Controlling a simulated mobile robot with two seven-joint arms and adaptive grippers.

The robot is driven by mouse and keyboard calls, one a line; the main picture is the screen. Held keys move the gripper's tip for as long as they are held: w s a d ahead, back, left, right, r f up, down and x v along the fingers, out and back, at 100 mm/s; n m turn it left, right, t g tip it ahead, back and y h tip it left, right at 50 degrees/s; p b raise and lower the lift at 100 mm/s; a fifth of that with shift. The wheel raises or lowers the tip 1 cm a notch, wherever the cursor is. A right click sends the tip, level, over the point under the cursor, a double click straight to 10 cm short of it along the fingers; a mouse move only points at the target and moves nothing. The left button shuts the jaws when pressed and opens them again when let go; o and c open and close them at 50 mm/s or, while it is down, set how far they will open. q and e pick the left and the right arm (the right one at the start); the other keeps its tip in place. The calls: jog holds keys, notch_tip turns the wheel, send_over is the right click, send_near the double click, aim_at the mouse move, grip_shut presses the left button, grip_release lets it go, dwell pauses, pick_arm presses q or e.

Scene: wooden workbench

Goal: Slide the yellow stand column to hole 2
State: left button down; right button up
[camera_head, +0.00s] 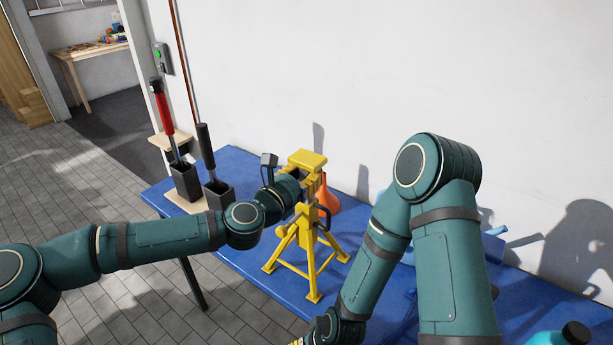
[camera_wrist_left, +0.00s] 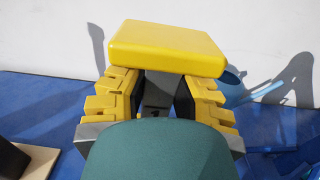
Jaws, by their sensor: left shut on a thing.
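The yellow stand (camera_head: 307,247) stands upright on its splayed legs on the blue bench top. The flat yellow top of its column (camera_head: 306,159) rises above the legs. My left gripper (camera_head: 306,182) is at the upper column, just under this top, and is shut on the column. In the left wrist view the yellow column top (camera_wrist_left: 166,47) sits just beyond the fingers of my left gripper (camera_wrist_left: 158,92), with a dark part between them. The column's holes are hidden by the gripper and arm. My right gripper is mostly out of the frame at the bottom.
The blue bench top (camera_head: 240,270) carries an orange funnel (camera_head: 329,197) behind the stand. Two dark holders with a red-handled tool (camera_head: 163,110) and a black-handled tool (camera_head: 205,145) stand at the left. A teal bottle (camera_head: 548,338) is at the lower right. A white wall is behind.

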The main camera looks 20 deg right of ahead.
pick_arm(q)
jog(key=c, duration=0.7)
grip_release()
jog(key=shift+r, duration=0.2)
jog(key=shift+a, duration=0.1)
jog(key=v, duration=1.2)
